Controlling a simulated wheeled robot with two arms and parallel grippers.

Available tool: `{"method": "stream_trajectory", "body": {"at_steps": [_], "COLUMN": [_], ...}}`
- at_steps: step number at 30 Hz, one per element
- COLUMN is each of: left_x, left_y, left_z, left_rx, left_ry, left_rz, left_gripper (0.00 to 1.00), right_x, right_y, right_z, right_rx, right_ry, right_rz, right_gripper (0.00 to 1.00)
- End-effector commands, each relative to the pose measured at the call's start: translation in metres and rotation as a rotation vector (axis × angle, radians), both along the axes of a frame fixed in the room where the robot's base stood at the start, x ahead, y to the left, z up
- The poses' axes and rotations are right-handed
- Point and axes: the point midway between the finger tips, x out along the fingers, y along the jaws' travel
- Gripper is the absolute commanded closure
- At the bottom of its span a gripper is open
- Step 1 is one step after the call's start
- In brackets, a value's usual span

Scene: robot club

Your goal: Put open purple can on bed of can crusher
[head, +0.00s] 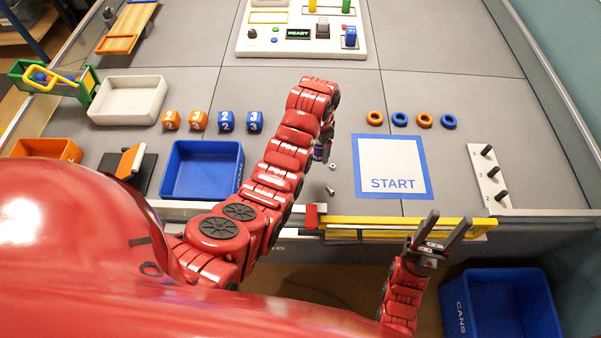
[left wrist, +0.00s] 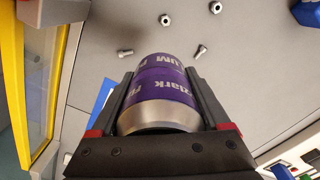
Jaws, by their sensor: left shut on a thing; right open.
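My left gripper (left wrist: 160,115) is shut on the purple can (left wrist: 165,88), whose silver end faces the left wrist camera. In the head view only a sliver of the can (head: 322,151) shows beside my left arm, above the table near the START square. My right gripper (head: 441,236) is open and empty at the front edge. A yellow-framed fixture (head: 410,222) with a red block (head: 312,216) at its left end runs along the front edge; I cannot tell whether it is the can crusher. Whether the can is open is not clear.
Loose screws and nuts (left wrist: 202,51) lie near the can. The START square (head: 385,150) is bare. A blue tray (head: 236,172) stands left of my left arm. A pegged white board (head: 476,158) is at right. A blue CANS bin (head: 500,275) stands below the front edge.

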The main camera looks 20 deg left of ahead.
Motion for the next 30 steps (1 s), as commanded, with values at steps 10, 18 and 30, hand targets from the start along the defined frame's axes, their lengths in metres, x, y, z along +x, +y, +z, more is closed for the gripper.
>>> {"method": "stream_trajectory", "body": {"at_steps": [10, 18, 30], "left_x": [-0.019, -0.017, -0.017], "left_y": [-0.012, -0.012, -0.012], "left_z": [-0.048, -0.081, -0.106], "left_rx": [0.003, 0.004, 0.004], "left_ry": [0.002, -0.002, 0.002], "left_rz": [-0.039, -0.038, -0.037], "left_gripper": [0.72, 0.72, 0.72], "right_x": [0.000, 0.000, 0.000], "right_y": [0.000, 0.000, 0.000], "right_z": [0.008, 0.013, 0.016], "right_rx": [0.000, 0.000, 0.000], "right_ry": [0.000, 0.000, 0.000], "right_rz": [0.000, 0.000, 0.000], "right_gripper": [0.50, 0.50, 0.50]}}
